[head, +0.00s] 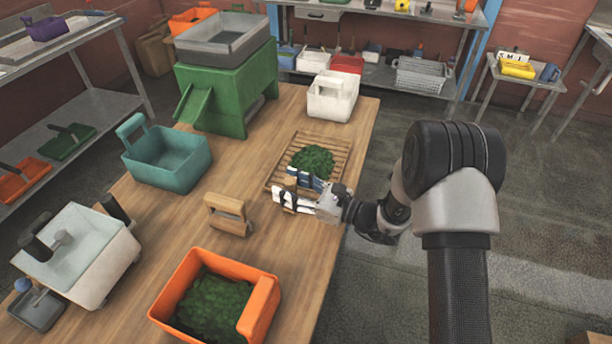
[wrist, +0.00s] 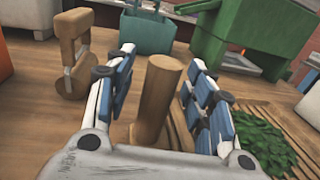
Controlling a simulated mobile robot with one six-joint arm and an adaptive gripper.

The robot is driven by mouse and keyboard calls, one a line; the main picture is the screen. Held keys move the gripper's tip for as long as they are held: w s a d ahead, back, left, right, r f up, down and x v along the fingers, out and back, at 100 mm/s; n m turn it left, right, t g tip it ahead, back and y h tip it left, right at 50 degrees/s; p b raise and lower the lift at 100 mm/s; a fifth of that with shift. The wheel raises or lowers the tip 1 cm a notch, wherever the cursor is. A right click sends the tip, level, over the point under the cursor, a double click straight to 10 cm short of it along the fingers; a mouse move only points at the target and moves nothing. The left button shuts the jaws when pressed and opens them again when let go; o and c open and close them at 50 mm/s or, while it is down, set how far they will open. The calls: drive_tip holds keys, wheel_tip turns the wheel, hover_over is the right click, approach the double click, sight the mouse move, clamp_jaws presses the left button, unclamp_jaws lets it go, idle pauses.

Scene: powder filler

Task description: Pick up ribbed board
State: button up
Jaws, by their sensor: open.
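The ribbed board (head: 341,153) is a slatted light-wood board lying on the wooden table, with a heap of green leaves (head: 312,160) on it. Its slats (wrist: 262,106) and the leaves (wrist: 262,140) show at the right of the wrist view. My gripper (head: 287,190) is at the board's near end, its blue-padded fingers open. In the wrist view, a round upright wooden post (wrist: 158,100), seemingly the board's handle, stands between the open fingers (wrist: 162,62), with gaps on both sides. The post's foot is partly hidden by my gripper.
A wooden handled block (head: 229,214) stands left of my gripper. An orange bin of leaves (head: 262,318) is at the front, a teal basket (head: 180,168) and green machine (head: 222,105) at the back left, a white bin (head: 333,103) behind the board. Bare table lies between.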

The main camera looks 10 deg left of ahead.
drive_tip(key=shift+a, duration=0.1)
clamp_jaws()
idle(0.6)
drive_tip(key=shift+r, duration=0.1)
